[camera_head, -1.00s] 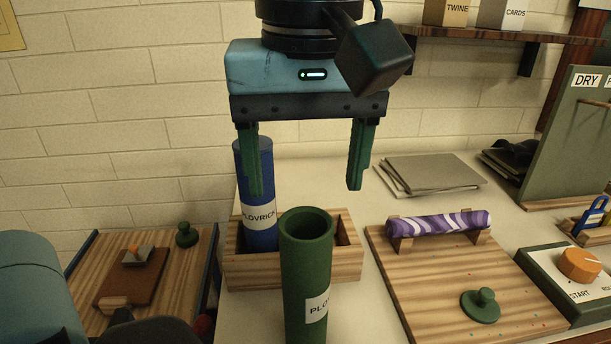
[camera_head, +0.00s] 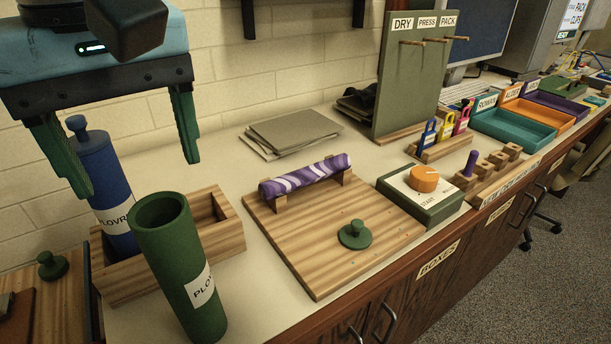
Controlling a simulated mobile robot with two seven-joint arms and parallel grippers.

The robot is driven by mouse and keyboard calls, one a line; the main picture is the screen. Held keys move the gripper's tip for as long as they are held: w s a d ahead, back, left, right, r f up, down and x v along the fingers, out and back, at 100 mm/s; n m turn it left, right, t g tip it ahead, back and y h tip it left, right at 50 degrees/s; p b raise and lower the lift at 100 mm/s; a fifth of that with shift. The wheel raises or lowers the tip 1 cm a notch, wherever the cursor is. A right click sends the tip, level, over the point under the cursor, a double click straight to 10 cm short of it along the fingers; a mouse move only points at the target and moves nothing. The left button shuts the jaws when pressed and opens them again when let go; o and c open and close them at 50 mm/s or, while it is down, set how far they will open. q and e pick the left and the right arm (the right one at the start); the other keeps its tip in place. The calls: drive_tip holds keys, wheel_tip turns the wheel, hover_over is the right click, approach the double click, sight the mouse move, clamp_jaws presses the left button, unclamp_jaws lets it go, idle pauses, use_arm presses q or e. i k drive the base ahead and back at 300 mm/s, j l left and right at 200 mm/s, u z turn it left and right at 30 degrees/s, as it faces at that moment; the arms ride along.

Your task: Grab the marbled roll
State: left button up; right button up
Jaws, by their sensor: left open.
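The marbled roll (camera_head: 305,175) is purple and white. It lies across two small wooden cradle blocks at the back of a wooden board (camera_head: 318,270), in the middle of the head view. My left gripper (camera_head: 133,176) is at the upper left, its two green fingers spread wide and pointing down. It is empty and stands left of the roll, apart from it, in front of a blue capped tube (camera_head: 108,190). The roll is fully in sight. My right gripper is not in the head view.
A green open tube (camera_head: 180,265) stands in front of a wooden box (camera_head: 228,232) that holds the blue tube. A green knobbed lid (camera_head: 355,235) sits on the board. Grey sheets (camera_head: 290,133) lie behind the roll. A control box with an orange knob (camera_head: 424,179) is at right.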

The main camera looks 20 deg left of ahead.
sight(269, 190)
drive_tip(key=k+l, duration=0.75)
drive_tip(key=k, duration=0.1)
